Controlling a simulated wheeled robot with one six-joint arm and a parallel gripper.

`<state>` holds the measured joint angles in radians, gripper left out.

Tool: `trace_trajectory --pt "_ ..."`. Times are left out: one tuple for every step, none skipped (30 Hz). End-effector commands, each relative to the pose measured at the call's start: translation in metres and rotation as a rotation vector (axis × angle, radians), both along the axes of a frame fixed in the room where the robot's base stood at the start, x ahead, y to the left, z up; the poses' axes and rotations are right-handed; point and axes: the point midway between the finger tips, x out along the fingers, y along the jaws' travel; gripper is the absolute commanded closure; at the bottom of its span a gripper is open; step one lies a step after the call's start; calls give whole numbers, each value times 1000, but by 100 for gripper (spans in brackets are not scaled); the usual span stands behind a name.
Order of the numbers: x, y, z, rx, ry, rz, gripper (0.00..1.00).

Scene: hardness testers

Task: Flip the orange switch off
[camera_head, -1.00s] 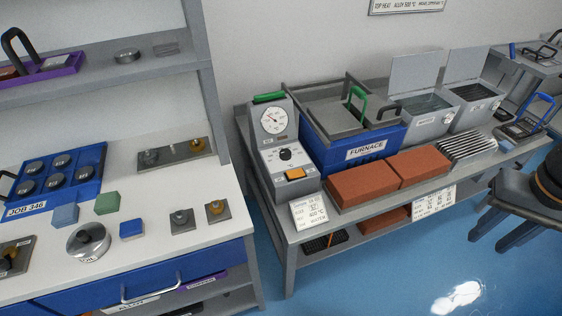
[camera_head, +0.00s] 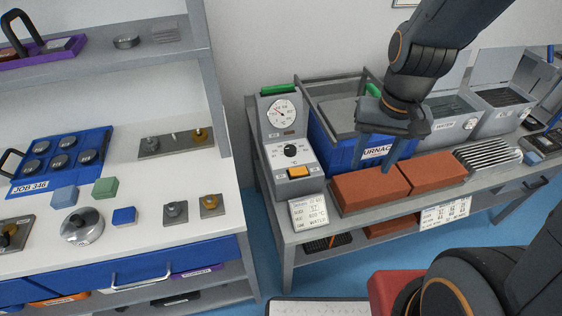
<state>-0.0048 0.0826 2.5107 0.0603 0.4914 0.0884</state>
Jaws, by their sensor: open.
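The orange switch (camera_head: 298,171) sits on the sloped front of a grey control unit (camera_head: 283,130), below a round dial gauge (camera_head: 281,113) and a black knob (camera_head: 290,150). It is in plain view, but I cannot tell its on or off position. My gripper (camera_head: 371,168) points down with its two fingers apart and empty. It is to the right of the switch, in front of the blue furnace and above the red bricks. Nothing of mine touches the switch.
The blue furnace (camera_head: 334,147) stands right of the control unit. Red bricks (camera_head: 371,190) and a white card (camera_head: 309,212) lie along the bench front. Lidded grey boxes (camera_head: 452,128) stand farther right. A white worktable (camera_head: 140,222) is at left.

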Motion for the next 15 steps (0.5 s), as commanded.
trace_trajectory --pt "14 6 -12 24 21 -83 56" --pt "21 11 -18 42 39 -149 56" --pt "34 19 -27 67 63 -243 56" --pt "43 26 -34 87 85 -318 56" --pt "53 33 -41 108 107 -395 56" --pt "66 44 -50 135 137 -495 56" --pt "75 52 -56 153 162 -569 56" --pt "84 59 -63 170 185 -639 56" --pt "95 69 -71 192 218 -727 56" --pt "103 76 -76 206 240 -789 56" --pt "110 83 -81 219 264 -847 56" --pt "119 91 -87 235 290 -915 56" --pt "124 96 -91 245 310 -960 56" --pt "129 101 -94 254 326 -999 56" --pt "135 106 -98 262 345 -1042 56"
